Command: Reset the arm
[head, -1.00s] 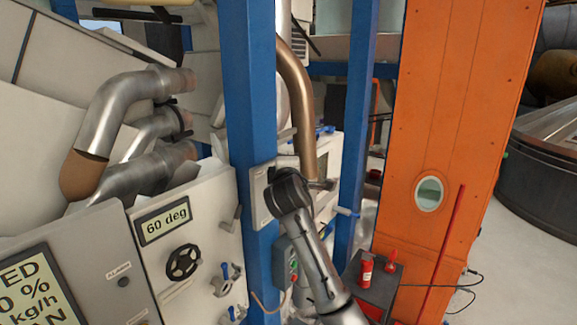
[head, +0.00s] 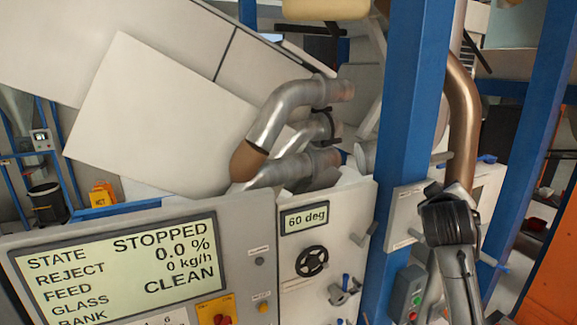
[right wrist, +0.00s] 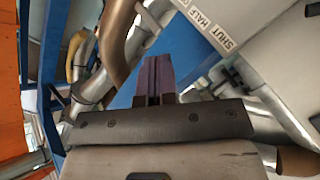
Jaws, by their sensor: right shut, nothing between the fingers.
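My right arm (head: 452,225) rises at the right of the head view, in front of the control box and beside the blue post. Its fingertips are not clear there. In the right wrist view my right gripper (right wrist: 153,78) is shut, its two dark fingers together with nothing between them. Behind them are a blue beam (right wrist: 185,65), a bronze pipe (right wrist: 118,40) and a pale panel lettered SHUT and HALF (right wrist: 212,32). My left gripper is in neither view.
A grey panel with a display (head: 120,262) reading STOPPED and CLEAN stands at the left. Next to it is a cabinet with a black handwheel (head: 311,261) and a 60 deg display (head: 305,218). A blue post (head: 408,130) and a bronze pipe (head: 462,120) stand close to my right arm.

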